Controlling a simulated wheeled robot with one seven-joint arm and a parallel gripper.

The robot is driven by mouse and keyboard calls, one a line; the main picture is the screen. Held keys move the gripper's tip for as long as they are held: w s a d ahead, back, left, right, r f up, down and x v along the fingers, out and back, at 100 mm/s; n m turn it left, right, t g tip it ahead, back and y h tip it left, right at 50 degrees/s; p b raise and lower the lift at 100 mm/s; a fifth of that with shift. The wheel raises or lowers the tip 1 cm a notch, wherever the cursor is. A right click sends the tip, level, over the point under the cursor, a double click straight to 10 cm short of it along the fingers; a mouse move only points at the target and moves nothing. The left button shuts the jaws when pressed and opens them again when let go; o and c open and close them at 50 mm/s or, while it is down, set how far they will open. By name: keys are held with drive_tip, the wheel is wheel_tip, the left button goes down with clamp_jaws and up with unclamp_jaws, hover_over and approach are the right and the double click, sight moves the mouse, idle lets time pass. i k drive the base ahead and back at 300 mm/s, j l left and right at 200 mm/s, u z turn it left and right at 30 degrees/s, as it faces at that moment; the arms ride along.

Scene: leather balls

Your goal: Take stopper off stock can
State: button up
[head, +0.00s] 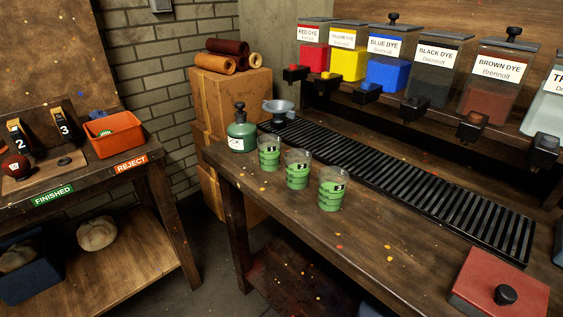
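The likely stock can is a dark green, bottle-shaped can (242,137) with a white label too small to read. It stands upright at the far left end of the workbench. A dark stopper (239,106) sits in its neck. My gripper is not in view, so its state is hidden.
A grey funnel (278,108) stands just right of the can. Clear cups with green contents (268,152) (297,170) (332,188) stand in front. A black slatted grille (400,185) runs below the dye dispensers (388,68). A red lidded box (480,275) lies at front right.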

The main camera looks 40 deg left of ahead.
sight(240, 104)
drive_tip(key=k+u, duration=0.2)
drive_tip(key=u, duration=1.2)
drive_tip(key=i+l+u, duration=0.2)
drive_tip(key=i, duration=0.3)
drive_tip(key=i+u, duration=0.2)
drive_tip(key=i, duration=0.3)
drive_tip(key=i+l+u, duration=0.25)
drive_tip(key=i, duration=0.25)
drive_tip(key=i+l+u, duration=0.2)
drive_tip(key=i+l, duration=0.2)
